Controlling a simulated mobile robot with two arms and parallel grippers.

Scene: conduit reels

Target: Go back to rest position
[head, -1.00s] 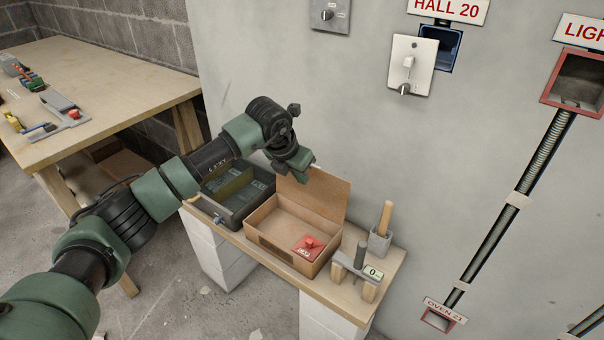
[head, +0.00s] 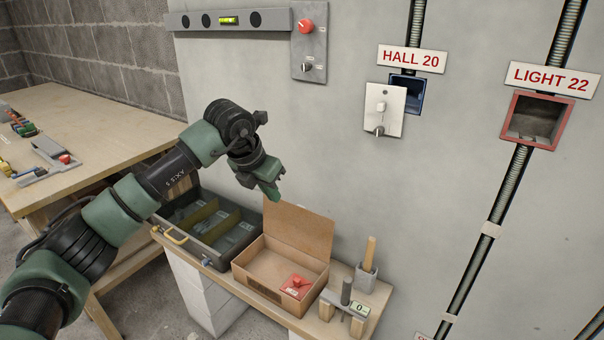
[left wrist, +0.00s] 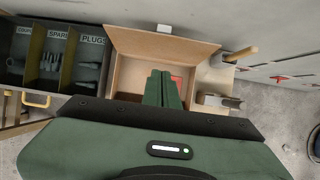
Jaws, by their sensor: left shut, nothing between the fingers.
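My left gripper (head: 272,190) is shut and empty, held in the air above the bench, just up and left of the open lid of the cardboard box. In the left wrist view its closed fingers (left wrist: 163,90) show in front of the cardboard box. My right gripper is not in view.
The open cardboard box (head: 250,272) on the low bench holds a red item (head: 296,286). A sorting case (head: 190,240) stands to its left, a wooden-handled tool in a holder (head: 367,270) to its right. A wall plate (head: 384,110) hangs beside HALL 20. A wooden table (head: 100,125) is at left.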

